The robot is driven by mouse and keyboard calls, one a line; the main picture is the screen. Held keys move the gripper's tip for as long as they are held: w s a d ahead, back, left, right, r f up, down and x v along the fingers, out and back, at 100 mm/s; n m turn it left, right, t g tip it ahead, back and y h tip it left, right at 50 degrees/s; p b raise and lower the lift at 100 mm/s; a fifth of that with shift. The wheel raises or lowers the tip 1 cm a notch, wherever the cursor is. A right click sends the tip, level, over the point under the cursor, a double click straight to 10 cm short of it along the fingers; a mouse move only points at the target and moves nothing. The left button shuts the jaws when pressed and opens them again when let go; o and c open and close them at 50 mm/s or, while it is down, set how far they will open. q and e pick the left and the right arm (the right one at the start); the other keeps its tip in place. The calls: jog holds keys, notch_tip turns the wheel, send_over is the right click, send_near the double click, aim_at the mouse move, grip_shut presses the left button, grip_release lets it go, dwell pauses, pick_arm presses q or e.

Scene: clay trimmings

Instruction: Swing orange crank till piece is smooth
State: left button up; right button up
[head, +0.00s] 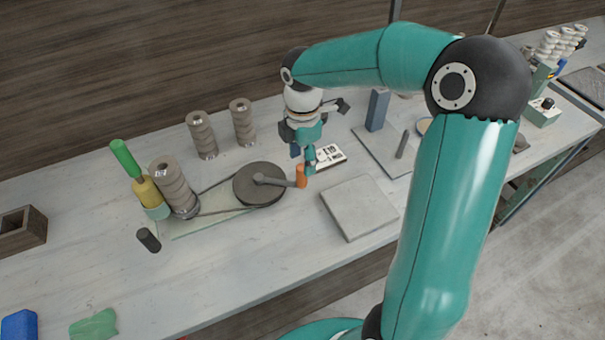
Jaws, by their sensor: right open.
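The orange crank (301,176) is a small upright handle at the end of a grey arm on a dark round wheel (259,184). A belt runs from the wheel to the left, to a stacked, ridged grey-brown clay piece (173,187). A tool with a green handle (124,157) and yellow body leans beside the piece. My right gripper (310,160) is open and points down right at the orange crank, with a finger beside it. I cannot tell whether they touch. My left gripper is not in view.
Two similar ridged pieces (202,135) stand behind. A grey slab (359,206) lies right of the crank, and a white printed card (329,157) behind it. A dark cylinder (149,240) lies near the ridged piece.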

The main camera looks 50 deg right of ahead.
aim_at(302, 176)
notch_tip(302, 176, down, 6)
jog(key=shift+f, duration=0.25)
grip_shut()
dwell(0.3)
